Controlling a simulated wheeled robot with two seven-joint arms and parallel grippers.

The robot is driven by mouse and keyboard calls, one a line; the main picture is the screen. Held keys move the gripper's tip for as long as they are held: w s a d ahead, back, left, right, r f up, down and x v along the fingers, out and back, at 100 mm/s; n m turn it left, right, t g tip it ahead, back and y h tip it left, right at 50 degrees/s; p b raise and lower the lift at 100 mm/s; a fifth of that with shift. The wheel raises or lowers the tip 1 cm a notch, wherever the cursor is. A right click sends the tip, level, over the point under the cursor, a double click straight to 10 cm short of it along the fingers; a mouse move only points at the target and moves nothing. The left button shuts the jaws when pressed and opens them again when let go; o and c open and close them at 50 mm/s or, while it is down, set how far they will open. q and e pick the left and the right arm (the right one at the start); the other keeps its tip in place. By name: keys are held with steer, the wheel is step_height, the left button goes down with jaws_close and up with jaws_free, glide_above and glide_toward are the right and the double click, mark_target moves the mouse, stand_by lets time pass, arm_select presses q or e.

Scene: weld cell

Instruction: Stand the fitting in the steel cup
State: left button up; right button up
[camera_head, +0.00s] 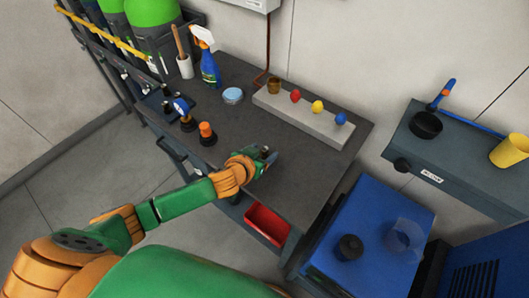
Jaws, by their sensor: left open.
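My left gripper (266,158) is open above the front part of the dark workbench (235,130). A small grey-and-dark shape shows at its fingers; I cannot tell whether it is the fitting or part of the gripper. I cannot pick out the steel cup for certain. A brownish cup-like piece (274,86) stands at the left end of a pale block on the bench, well behind my gripper. A dark round cup-like thing (348,247) stands on the blue surface at the lower right. My right gripper is not in view.
The pale block (300,116) also carries red, yellow and blue knobs. An orange-topped piece (207,132), a light-blue tin (232,95) and a spray bottle (209,68) stand on the bench. A red tray (267,225) is below its front edge. A clear cup (405,237) stands lower right.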

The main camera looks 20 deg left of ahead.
arm_select(q)
steer(key=shift+d, duration=0.15)
jaws_close()
steer(key=shift+w+r, duration=0.1)
steer(key=shift+r, duration=0.4)
steer(key=s+a+r+p, duration=0.4)
steer(key=s+a+r, duration=0.4)
steer(key=s+r, duration=0.3)
steer(key=shift+s+r, duration=0.35)
steer(key=shift+r, duration=0.15)
